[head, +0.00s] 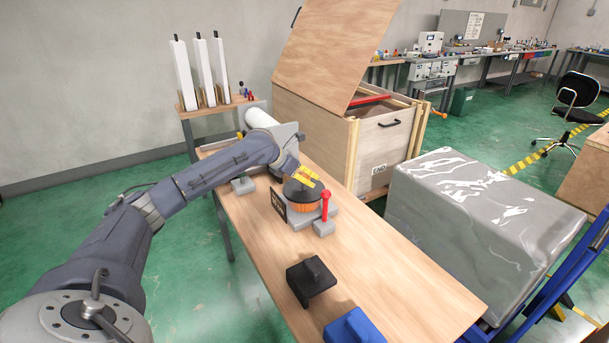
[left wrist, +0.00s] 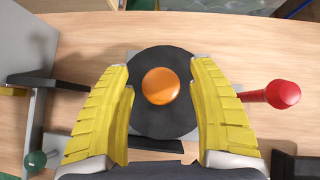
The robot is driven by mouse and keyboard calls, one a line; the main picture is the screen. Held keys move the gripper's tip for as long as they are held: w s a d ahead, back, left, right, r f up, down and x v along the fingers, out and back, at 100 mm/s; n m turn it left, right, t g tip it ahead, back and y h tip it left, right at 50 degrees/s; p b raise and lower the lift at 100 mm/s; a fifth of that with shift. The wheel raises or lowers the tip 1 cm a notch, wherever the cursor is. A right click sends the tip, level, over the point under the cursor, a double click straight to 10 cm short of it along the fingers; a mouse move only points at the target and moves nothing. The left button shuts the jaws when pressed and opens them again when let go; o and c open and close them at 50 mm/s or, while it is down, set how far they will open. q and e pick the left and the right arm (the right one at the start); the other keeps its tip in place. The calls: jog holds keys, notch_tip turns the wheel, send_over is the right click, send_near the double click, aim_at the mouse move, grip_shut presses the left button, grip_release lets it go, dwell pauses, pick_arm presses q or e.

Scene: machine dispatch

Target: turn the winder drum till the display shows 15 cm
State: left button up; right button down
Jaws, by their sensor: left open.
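The winder drum (head: 303,194) stands on a grey base on the wooden table, with a black disc on top and an orange band below. In the left wrist view the black disc (left wrist: 150,118) has an orange hub (left wrist: 161,85) at its centre. A small dark display (head: 278,204) stands at the drum's left side; its reading is too small to tell. My left gripper (head: 304,177) is over the drum. Its yellow fingers (left wrist: 163,112) are open, one on either side of the disc in the picture; contact cannot be told. My right gripper does not show.
A red-topped lever (head: 326,196) stands close to the drum's right; its red knob shows in the left wrist view (left wrist: 283,94). A black block (head: 311,279) and a blue block (head: 354,327) sit nearer on the table. An open wooden crate (head: 385,150) stands behind.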

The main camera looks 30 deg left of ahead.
pick_arm(q)
jog(key=v, duration=1.2)
dwell(0.3)
